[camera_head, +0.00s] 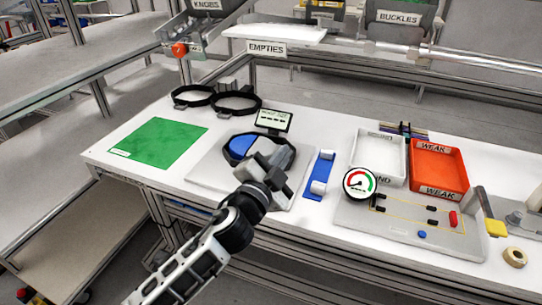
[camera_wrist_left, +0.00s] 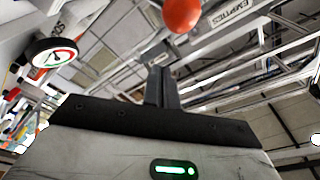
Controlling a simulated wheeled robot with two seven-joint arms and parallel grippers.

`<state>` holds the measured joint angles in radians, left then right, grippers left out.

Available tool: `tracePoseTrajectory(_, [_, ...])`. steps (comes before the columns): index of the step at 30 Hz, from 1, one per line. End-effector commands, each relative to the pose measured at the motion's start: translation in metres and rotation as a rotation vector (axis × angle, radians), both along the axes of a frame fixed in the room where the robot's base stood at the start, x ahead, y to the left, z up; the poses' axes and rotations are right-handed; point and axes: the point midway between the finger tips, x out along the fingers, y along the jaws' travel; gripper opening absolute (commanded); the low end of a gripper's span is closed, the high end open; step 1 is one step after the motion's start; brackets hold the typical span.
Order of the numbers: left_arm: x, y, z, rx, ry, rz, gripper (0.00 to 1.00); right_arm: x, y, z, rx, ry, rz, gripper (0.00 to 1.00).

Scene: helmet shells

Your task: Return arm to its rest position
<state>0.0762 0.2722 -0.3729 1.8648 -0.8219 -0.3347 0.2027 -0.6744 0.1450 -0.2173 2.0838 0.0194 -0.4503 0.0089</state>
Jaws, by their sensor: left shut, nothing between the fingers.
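My left gripper (camera_head: 277,165) is in the head view, its arm coming in from the bottom. It is held above the grey board in the middle of the table, in front of a dark helmet ring with a blue inside (camera_head: 240,147), and partly hides that ring. In the left wrist view the fingers (camera_wrist_left: 161,86) are together with nothing between them. That view looks up past the gripper toward the rack. My right gripper does not show.
A green mat (camera_head: 158,142) lies left and two black rings (camera_head: 236,103) lie behind. A blue strip with white rolls (camera_head: 320,175), a white tray (camera_head: 379,157), a red tray (camera_head: 439,166) and a gauge (camera_head: 359,184) stand to the right. A shelf rail with an EMPTIES label (camera_head: 266,49) runs behind.

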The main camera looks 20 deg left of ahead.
Motion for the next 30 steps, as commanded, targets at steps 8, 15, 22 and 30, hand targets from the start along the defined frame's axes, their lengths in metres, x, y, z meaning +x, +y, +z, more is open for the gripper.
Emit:
tracePoseTrajectory(8, [-0.067, 0.012, -0.013, 0.002, 0.007, 0.002, 0.0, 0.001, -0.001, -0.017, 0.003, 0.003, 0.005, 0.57])
tracePoseTrajectory(15, [-0.094, 0.016, -0.014, 0.002, 0.004, 0.003, 0.0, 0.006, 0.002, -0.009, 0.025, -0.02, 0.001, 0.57])
tracePoseTrajectory(22, [-0.101, 0.017, -0.025, -0.032, 0.046, 0.003, 0.0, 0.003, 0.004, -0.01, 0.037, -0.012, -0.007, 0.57])
tracePoseTrajectory(30, [-0.165, 0.009, -0.152, -0.449, 0.52, 0.047, 0.0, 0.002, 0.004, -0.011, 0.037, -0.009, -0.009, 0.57])
